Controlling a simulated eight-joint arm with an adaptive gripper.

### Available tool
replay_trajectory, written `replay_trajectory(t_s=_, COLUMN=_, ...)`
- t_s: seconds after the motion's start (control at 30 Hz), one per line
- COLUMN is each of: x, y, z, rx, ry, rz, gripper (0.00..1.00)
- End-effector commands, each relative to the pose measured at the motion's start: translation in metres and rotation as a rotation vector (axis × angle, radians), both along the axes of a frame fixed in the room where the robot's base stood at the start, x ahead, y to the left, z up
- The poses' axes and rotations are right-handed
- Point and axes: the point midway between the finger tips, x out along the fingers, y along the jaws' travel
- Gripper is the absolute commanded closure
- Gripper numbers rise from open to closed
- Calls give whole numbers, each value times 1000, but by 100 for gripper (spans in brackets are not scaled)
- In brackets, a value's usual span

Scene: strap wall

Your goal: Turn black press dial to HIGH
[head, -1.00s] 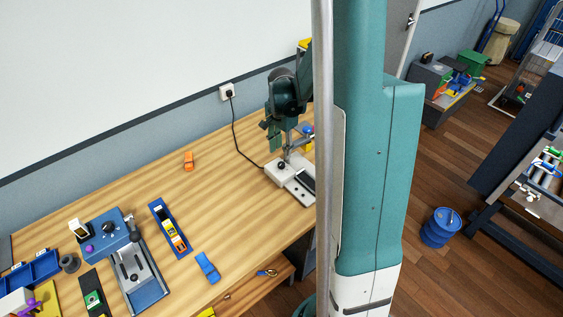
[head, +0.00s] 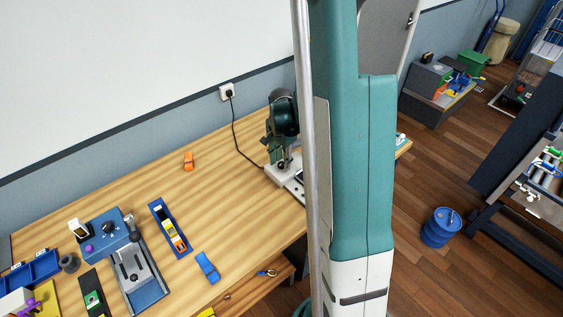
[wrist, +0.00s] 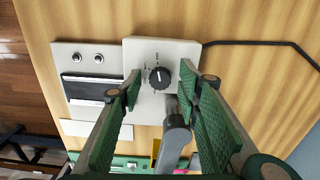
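The black dial (wrist: 159,77) is a round knob with a pale pointer mark, on a white plate (wrist: 150,52) of the press. Small print sits at its upper left, too small to read. In the wrist view my gripper (wrist: 160,75) is open, with one green-padded finger on each side of the dial and gaps between. I cannot tell how far above the dial the fingertips are. In the head view my gripper (head: 280,150) is low over the white press base (head: 273,175), and my arm hides much of the press.
A grey post (wrist: 175,132) rises just below the dial in the wrist view, between my fingers. A black cable (head: 234,130) runs from the wall socket (head: 227,92) to the press. A blue device (head: 105,228) stands at the left.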

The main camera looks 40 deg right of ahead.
Motion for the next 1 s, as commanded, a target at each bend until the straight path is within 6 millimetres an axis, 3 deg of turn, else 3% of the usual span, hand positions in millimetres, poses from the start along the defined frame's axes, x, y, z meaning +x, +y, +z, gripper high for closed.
replay_trajectory(t_s=0.3, x=0, y=0, z=-1, rx=0, ry=0, rz=0, gripper=66)
replay_trajectory(t_s=0.53, x=0, y=0, z=-1, rx=0, ry=0, rz=0, gripper=93)
replay_trajectory(t_s=1.0, x=0, y=0, z=-2, rx=0, ry=0, rz=65, gripper=93)
